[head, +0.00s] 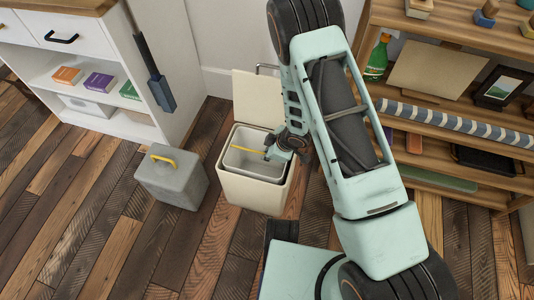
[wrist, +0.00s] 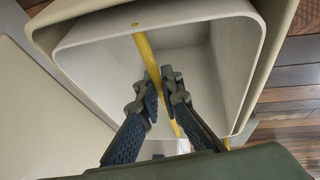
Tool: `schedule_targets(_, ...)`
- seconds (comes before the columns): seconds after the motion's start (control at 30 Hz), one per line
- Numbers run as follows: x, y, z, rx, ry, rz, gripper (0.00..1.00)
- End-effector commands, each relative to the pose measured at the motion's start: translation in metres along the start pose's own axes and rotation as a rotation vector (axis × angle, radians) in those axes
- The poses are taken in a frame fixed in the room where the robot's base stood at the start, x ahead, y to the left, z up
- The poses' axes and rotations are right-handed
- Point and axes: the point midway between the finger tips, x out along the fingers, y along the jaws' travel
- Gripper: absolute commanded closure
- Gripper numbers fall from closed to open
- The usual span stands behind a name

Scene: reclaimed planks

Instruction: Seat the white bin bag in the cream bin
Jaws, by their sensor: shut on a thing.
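The cream bin (head: 252,194) stands on the floor with its lid (head: 258,98) raised at the back. A pale grey-white, rigid-looking inner bucket (head: 238,158) with a yellow bar handle (head: 245,149) sits within the bin's mouth; how deep it rests I cannot tell. My gripper (head: 278,150) is over the bin's mouth, shut on the yellow handle. In the wrist view, my fingers (wrist: 162,84) close around the handle (wrist: 146,52), inside the inner bucket's rim (wrist: 92,30). The cream bin's rim (wrist: 42,38) surrounds it. No soft white bag is clearly visible.
A grey box with a yellow handle (head: 172,180) stands on the floor left of the bin. A white shelf unit (head: 110,125) is at the left and a wooden shelf (head: 440,35) at the right. The plank floor at front left is clear.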

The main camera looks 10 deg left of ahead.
Motion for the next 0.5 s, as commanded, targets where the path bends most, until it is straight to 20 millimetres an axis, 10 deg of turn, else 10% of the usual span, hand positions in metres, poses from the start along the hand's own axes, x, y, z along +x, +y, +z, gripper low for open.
schedule_targets(0.3,-0.0002,0.0002,-0.0002,0.000,0.000,0.000,0.74)
schedule_targets(0.5,-0.0001,-0.0001,0.0001,0.000,0.000,0.000,0.74)
